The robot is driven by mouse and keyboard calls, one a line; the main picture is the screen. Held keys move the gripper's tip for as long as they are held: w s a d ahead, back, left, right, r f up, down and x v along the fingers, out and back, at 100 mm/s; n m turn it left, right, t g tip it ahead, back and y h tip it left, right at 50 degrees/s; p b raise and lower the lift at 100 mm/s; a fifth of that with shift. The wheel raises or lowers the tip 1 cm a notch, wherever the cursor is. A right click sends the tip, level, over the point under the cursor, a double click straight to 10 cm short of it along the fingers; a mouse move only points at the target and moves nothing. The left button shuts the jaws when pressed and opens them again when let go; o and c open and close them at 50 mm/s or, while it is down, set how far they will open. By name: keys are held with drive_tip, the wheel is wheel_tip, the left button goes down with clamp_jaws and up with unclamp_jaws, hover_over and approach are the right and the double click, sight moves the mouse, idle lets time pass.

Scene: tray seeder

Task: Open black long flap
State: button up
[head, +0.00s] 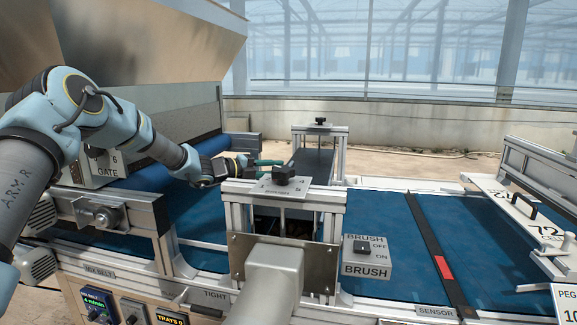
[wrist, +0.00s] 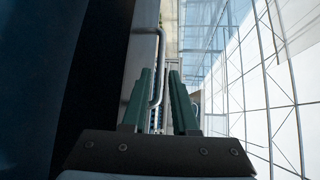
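A long black flap (head: 313,164) lies between the two metal frames of the brush unit in the head view, partly hidden by the near frame. In the wrist view, a dark long panel (wrist: 95,60), which looks like this flap, fills the left side. A bent metal handle (wrist: 161,50) stands along its right edge. My gripper (head: 276,163) is at the left side of the flap, with green fingers pointing toward it. In the wrist view my gripper (wrist: 163,72) is open, with the handle between the fingers, nearer the left one. I cannot tell whether it touches.
The near brush frame (head: 283,190) with its black knob (head: 284,174) stands close to my gripper. A blue belt (head: 385,215) runs beneath. A BRUSH switch box (head: 367,258) is in front, and a white plate with a black handle (head: 520,205) is at right.

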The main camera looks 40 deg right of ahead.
drive_tip(key=shift+p+x, duration=0.8)
drive_tip(key=shift+x, duration=2)
drive_tip(key=shift+c, duration=0.3)
clamp_jaws()
drive_tip(key=shift+w, duration=0.1)
